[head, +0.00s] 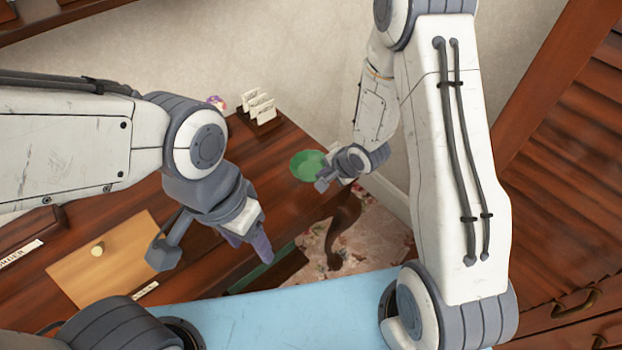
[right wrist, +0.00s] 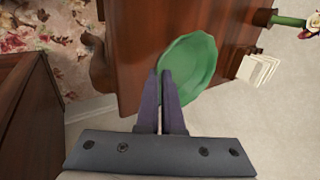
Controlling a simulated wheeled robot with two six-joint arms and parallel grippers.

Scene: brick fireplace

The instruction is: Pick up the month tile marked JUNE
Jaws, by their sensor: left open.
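Several small white tiles (head: 259,101) stand in a dark holder at the back of the wooden table; they also show in the right wrist view (right wrist: 257,70). I cannot read any marking, so I cannot tell which one is JUNE. My left gripper (head: 208,251) is open and empty above the table's front part, well in front of the tiles. My right gripper (head: 322,184) is at the table's right end. Its fingers (right wrist: 160,72) are close together on the rim of a green plate (head: 305,163), which also shows in the right wrist view (right wrist: 190,68).
A lighter wooden panel with a round knob (head: 97,249) lies on the table (head: 285,150) at left. White labels (head: 20,254) lie near it. A pale blue surface (head: 290,312) is in front. A flower (head: 216,102) stands beside the tiles.

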